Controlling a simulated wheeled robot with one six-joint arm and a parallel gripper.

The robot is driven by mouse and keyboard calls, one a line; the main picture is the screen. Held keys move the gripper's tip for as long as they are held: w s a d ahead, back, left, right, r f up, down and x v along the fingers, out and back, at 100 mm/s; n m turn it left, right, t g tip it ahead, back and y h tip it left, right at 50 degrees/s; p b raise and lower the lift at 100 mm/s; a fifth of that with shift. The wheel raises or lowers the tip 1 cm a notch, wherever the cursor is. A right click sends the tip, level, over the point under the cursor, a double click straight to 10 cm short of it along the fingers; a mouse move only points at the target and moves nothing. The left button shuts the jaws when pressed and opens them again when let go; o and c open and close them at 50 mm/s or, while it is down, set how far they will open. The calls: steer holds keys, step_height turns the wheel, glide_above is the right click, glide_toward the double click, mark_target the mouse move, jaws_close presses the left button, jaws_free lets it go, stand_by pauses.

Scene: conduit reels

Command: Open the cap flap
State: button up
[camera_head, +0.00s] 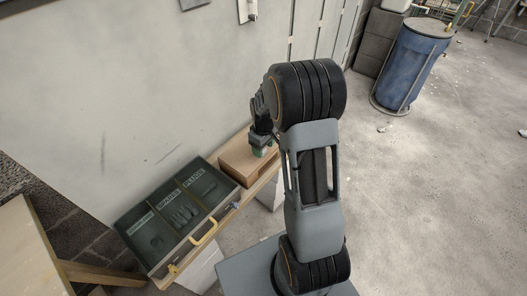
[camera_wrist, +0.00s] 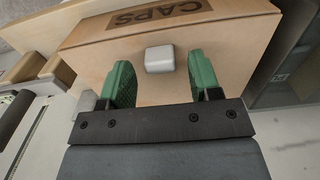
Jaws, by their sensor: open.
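The cap box is a light wooden box (camera_wrist: 240,42) labelled CAPS on a darker strip, filling the upper part of the wrist view. A pale grey knob (camera_wrist: 159,58) sits on its near face. My gripper (camera_wrist: 161,78) has two green fingers, open, one on each side of the knob with gaps to it. I cannot tell whether the fingertips touch the face. In the head view the box (camera_head: 236,158) stands on a bench, and my gripper (camera_head: 261,151) is at its right end, partly hidden by my arm. The flap appears closed.
A dark tray with labelled compartments (camera_head: 207,207) and a yellow handle (camera_head: 204,233) lies left of the box on the wooden bench (camera_head: 262,181). A wall stands behind. A blue drum (camera_head: 412,62) is far right, with open floor before it.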

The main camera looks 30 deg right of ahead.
steer(key=shift+f, duration=0.85)
steer(key=shift+c, duration=0.2)
jaws_close()
